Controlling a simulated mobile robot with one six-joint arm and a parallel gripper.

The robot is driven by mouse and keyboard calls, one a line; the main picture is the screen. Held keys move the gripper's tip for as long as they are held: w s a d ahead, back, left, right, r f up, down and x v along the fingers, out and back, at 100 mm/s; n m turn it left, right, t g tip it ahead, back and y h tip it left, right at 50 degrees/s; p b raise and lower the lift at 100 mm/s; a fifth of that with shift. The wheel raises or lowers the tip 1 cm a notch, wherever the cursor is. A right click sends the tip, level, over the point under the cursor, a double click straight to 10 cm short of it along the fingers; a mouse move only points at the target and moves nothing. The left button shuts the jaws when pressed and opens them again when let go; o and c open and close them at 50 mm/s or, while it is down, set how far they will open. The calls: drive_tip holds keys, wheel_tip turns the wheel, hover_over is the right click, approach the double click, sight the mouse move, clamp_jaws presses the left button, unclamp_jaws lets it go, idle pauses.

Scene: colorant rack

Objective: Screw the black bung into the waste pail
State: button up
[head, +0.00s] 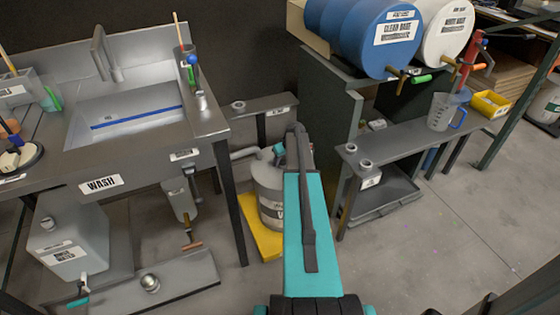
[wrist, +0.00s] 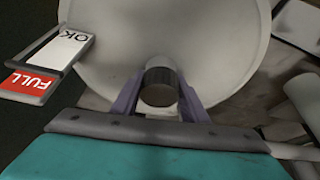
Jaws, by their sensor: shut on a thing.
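The waste pail (head: 267,200) is a pale grey drum on the floor between the sink and the shelf stand, partly hidden by my arm. Its round light-grey top (wrist: 225,45) fills much of the wrist view. My gripper (wrist: 160,95) is shut on a short dark cylinder, which I take for the black bung (wrist: 162,82). It looks grey-brown here, with a paler upper end. The gripper is over the pail top. I cannot tell whether the bung touches the pail or sits in an opening, as the gripper and bung cover that spot.
The pail stands on a yellow base (head: 258,228). An OK/FULL indicator (wrist: 50,62) is at the left of the wrist view. A grey pipe (head: 245,153) runs near the pail. The sink (head: 125,110) is left; a low bench (head: 400,145) is right. Open floor lies at right.

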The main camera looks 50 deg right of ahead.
drive_tip(key=shift+m+g+h+p, duration=0.3)
drive_tip(key=shift+m+h+p, duration=0.35)
drive_tip(key=shift+m, duration=1.55)
drive_tip(key=shift+m+g+h, duration=0.6)
drive_tip(key=shift+m+h, duration=0.05)
drive_tip(key=shift+m, duration=1.35)
drive_tip(key=o, duration=0.9)
drive_tip(key=shift+o, duration=0.5)
drive_tip(key=shift+d, duration=0.1)
drive_tip(key=shift+s+n, duration=0.1)
drive_tip(key=shift+n, duration=0.2)
